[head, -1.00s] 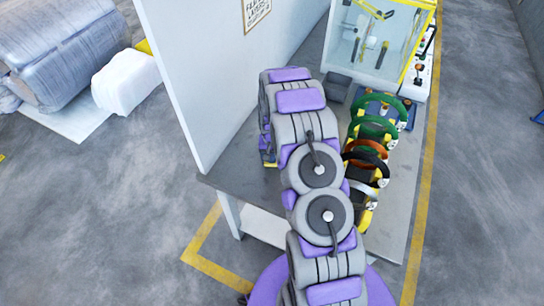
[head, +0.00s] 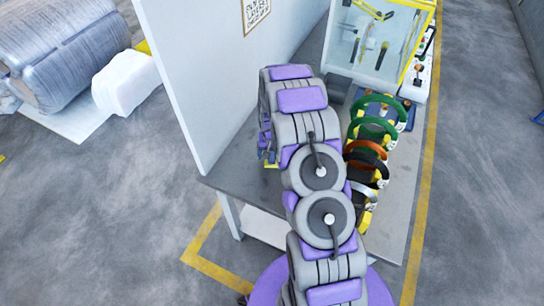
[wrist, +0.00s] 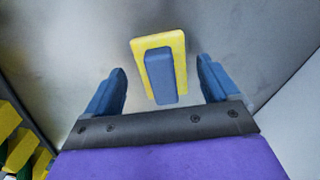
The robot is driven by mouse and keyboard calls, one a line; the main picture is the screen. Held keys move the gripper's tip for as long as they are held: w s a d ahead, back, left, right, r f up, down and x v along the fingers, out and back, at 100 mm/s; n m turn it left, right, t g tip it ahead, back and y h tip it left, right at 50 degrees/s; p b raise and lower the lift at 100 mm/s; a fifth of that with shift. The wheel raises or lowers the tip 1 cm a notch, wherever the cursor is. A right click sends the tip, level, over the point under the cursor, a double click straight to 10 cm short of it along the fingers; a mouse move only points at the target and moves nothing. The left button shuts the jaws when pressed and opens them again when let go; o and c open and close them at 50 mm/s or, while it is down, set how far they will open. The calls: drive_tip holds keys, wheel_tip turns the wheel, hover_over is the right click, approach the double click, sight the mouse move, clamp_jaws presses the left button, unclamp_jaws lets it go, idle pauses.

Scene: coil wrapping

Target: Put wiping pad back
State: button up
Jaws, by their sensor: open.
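The wiping pad (wrist: 178,50) is a yellow rectangular plate with a blue block handle (wrist: 159,78) on it. In the wrist view it rests on the grey tabletop, ahead of my gripper and between the lines of its fingers. My gripper (wrist: 162,88) is open, with clear gaps on both sides of the handle, and no finger appears to touch it. In the head view, my gripper (head: 266,146) is mostly hidden behind my arm. A small yellow edge of the pad (head: 270,165) shows below it, on the table.
The grey table (head: 235,182) has a white upright panel (head: 200,70) along its left. Several ring-shaped tools, including a green one (head: 380,101), stand in a row on the right. A glass-fronted cabinet (head: 372,45) is at the back. Bare tabletop surrounds the pad.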

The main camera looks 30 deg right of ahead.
sight(272, 156)
wheel_tip(272, 156, up, 11)
drive_tip(key=p, duration=0.2)
drive_tip(key=s+a+r+n, duration=0.1)
drive_tip(key=s+a+r, duration=0.35)
drive_tip(key=r, duration=0.25)
drive_tip(key=s+a+r+n, duration=0.1)
drive_tip(key=s+a+r, duration=0.2)
drive_tip(key=s+r, duration=0.25)
drive_tip(key=s+a+r+n, duration=0.1)
drive_tip(key=s+a+r, duration=0.2)
drive_tip(key=s, duration=0.6)
drive_tip(key=s+a+r+n+g, duration=0.1)
drive_tip(key=s+r, duration=0.4)
drive_tip(key=s, duration=0.5)
drive_tip(key=s+a+r+n, duration=0.2)
drive_tip(key=s+a+r, duration=0.2)
drive_tip(key=s, duration=0.6)
drive_tip(key=shift+a+g, duration=0.3)
drive_tip(key=shift+g, duration=0.1)
